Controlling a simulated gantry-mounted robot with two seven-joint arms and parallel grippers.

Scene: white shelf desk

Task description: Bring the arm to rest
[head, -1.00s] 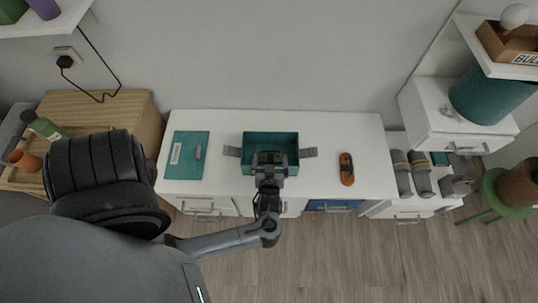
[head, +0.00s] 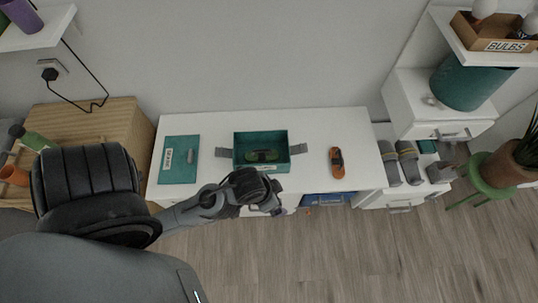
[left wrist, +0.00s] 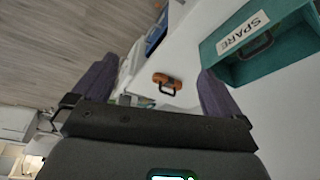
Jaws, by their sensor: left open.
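My left gripper (head: 272,204) is at the front edge of the white desk (head: 215,120), in front of the teal box. It is open and empty; in the left wrist view its two dark purple fingers (left wrist: 155,85) stand wide apart. The open teal box (head: 288,147) sits mid-desk with its flaps spread to the sides. A small dark and greenish item (head: 262,156) lies inside it. In the left wrist view the box (left wrist: 290,60) shows a SPARE label. My right gripper is not in view.
An orange tool with a dark handle (head: 337,162) lies right of the box. A teal panel (head: 179,172) lies at the desk's left. Grey rolls (head: 409,160) lie on the right-hand cabinet. Below the desk front are drawers, one blue (head: 326,199), and open floor.

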